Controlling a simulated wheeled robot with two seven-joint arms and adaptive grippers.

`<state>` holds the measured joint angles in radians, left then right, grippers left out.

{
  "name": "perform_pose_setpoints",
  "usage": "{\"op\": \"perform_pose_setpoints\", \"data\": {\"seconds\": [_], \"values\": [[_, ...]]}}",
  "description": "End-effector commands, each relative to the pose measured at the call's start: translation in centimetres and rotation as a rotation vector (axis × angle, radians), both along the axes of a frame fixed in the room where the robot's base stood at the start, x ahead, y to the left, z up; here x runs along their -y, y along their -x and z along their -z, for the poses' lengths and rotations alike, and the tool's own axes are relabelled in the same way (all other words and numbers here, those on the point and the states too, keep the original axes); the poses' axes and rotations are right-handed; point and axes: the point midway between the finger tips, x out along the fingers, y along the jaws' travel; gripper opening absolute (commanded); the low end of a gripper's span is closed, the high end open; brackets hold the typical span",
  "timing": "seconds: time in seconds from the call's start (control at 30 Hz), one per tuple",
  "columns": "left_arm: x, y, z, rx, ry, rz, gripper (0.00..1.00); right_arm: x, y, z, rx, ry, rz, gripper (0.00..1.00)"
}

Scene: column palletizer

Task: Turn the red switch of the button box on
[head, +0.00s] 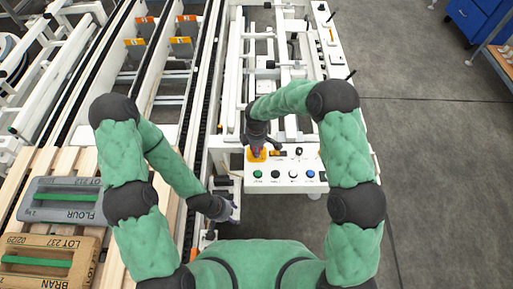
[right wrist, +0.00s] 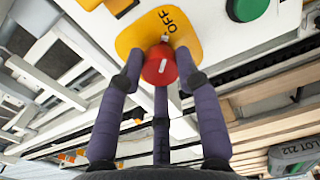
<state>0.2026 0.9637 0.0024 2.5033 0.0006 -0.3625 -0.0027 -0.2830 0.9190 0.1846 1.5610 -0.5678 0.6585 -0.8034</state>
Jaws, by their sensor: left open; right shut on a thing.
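The button box (head: 284,187) is a white panel in the middle of the head view. On its upper left is a yellow plate (head: 256,156), marked OFF in the right wrist view (right wrist: 180,38). The red switch (right wrist: 159,65) is a round knob with a white mark, set on that plate. My right gripper (head: 259,143) is at the switch; in the right wrist view its purple fingers (right wrist: 157,70) close around the knob. In the head view the gripper mostly hides the knob. My left gripper (head: 232,209) is open and empty, low and left of the box.
A row of green (head: 258,174), black (head: 275,174), white (head: 293,174) and blue (head: 310,174) buttons lies along the box front. Sacks marked FLOUR (head: 62,200) and BRAN (head: 48,262) lie at the left on wooden slats. Grey floor (head: 440,170) is clear at the right.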

Motion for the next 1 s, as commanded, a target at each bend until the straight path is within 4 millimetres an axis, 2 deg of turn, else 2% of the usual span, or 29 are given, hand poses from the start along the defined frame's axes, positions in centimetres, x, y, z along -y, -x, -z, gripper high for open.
{"op": "perform_pose_setpoints", "data": {"seconds": [0.37,1.0], "values": [[0.0,0.0,0.6,0.0,0.0,0.0,0.61,0.0,0.0,0.1,0.0,0.0,0.1,0.02],[0.0,0.0,3.3,0.0,0.0,0.0,0.61,0.0,0.0,0.2,0.0,-0.001,0.67,0.02]]}}
